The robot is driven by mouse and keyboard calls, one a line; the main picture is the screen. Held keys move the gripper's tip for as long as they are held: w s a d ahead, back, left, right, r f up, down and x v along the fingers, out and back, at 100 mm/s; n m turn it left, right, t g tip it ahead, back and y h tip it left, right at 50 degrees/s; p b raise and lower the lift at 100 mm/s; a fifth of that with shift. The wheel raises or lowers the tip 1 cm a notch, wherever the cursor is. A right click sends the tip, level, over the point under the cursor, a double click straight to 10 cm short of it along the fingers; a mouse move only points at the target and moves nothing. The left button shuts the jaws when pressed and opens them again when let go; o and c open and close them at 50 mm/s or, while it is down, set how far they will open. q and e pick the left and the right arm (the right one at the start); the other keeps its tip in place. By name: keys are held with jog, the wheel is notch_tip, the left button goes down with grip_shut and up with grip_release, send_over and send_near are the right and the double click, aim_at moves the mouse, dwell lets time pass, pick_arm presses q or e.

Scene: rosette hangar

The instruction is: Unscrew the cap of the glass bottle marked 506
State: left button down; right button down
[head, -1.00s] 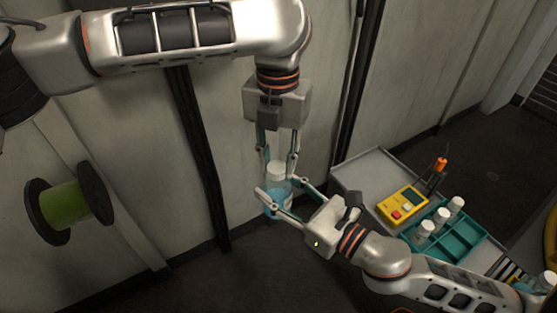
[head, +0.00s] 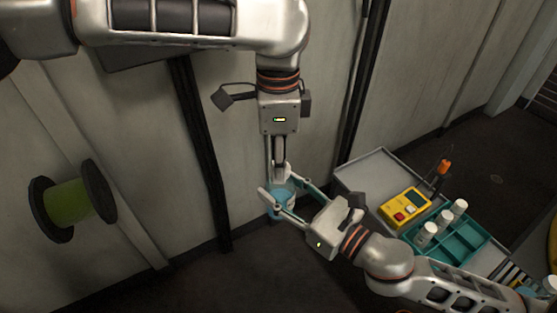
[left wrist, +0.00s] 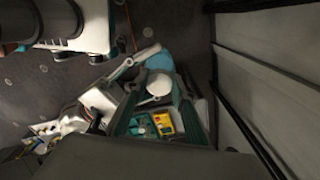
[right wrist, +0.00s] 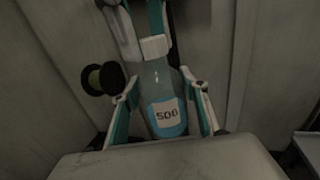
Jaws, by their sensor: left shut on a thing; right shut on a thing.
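The glass bottle marked 506 (right wrist: 160,90) stands upright in the right wrist view, pale blue at the bottom, its label facing that camera. Its white cap (right wrist: 155,47) sits at the top of the neck; I cannot tell how loose it is. My left gripper (head: 279,176) points down from above and is shut on the cap. Its fingers partly hide the cap in the head view. In the left wrist view the cap (left wrist: 160,84) shows between the fingers. My right gripper (head: 283,194) comes from the lower right and is shut on the bottle's body, holding it clear of the floor.
A grey cart top (head: 372,172) at the right carries a yellow meter (head: 404,206) and a teal rack (head: 462,243) with several white-capped bottles. An orange-tipped tool (head: 443,167) stands behind the meter. A green spool (head: 68,203) is on the wall at left.

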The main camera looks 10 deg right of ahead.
pick_arm(q)
jog(key=n, duration=0.6)
jog(key=shift+r, duration=0.1)
pick_arm(e)
jog(key=shift+r, duration=0.1)
pick_arm(q)
jog(key=n, duration=0.6)
jog(key=shift+s+n, duration=0.15)
jog(key=shift+n, duration=0.15)
jog(key=shift+r, duration=0.1)
jog(key=shift+r, duration=0.8)
jog(key=shift+r, duration=0.25)
